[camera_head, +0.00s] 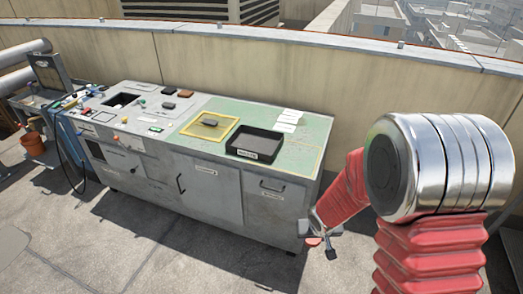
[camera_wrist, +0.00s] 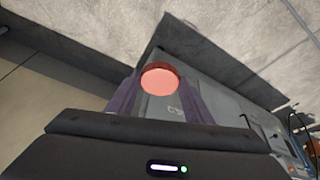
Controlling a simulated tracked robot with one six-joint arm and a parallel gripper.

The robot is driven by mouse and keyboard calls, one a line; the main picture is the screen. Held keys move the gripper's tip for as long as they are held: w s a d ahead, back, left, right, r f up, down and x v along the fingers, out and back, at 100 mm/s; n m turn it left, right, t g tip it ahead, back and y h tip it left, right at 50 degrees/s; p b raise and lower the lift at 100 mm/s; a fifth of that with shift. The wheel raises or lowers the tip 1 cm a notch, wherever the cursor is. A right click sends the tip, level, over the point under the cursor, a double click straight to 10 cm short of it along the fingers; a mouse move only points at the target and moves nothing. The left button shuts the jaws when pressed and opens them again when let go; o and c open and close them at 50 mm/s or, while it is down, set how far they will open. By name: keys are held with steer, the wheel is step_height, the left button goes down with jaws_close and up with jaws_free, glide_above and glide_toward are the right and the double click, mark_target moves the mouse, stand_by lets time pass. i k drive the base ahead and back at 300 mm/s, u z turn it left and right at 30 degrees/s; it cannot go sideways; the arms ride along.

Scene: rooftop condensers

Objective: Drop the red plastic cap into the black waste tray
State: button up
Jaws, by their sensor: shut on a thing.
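My gripper (camera_head: 323,236) is in front of the right end of the grey cabinet, below its top. It is shut on the red plastic cap (camera_wrist: 160,79), which shows as a round red disc between the two fingers in the wrist view. In the head view a small bit of red (camera_head: 312,242) shows at the fingertips. The black waste tray (camera_head: 256,143) stands on the green mat on the cabinet top, up and to the left of my gripper. Its visible floor looks bare, and a white label is on its front.
A yellow frame (camera_head: 187,124) with a dark block lies left of the tray. White papers (camera_head: 289,116) lie behind it on the green top (camera_head: 310,135). Switches and small blocks fill the panel's left part. A parapet wall (camera_head: 350,110) runs behind. The floor in front is clear.

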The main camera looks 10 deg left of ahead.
mark_target(256, 148)
steer(key=u, duration=0.3)
steer(key=i, duration=0.3)
steer(key=u, duration=1.4)
steer(key=k, duration=0.7)
steer(key=u, duration=0.05)
steer(key=i, duration=0.45)
steer(key=u, duration=0.55)
steer(key=i, duration=1.2)
steer(key=z, duration=0.6)
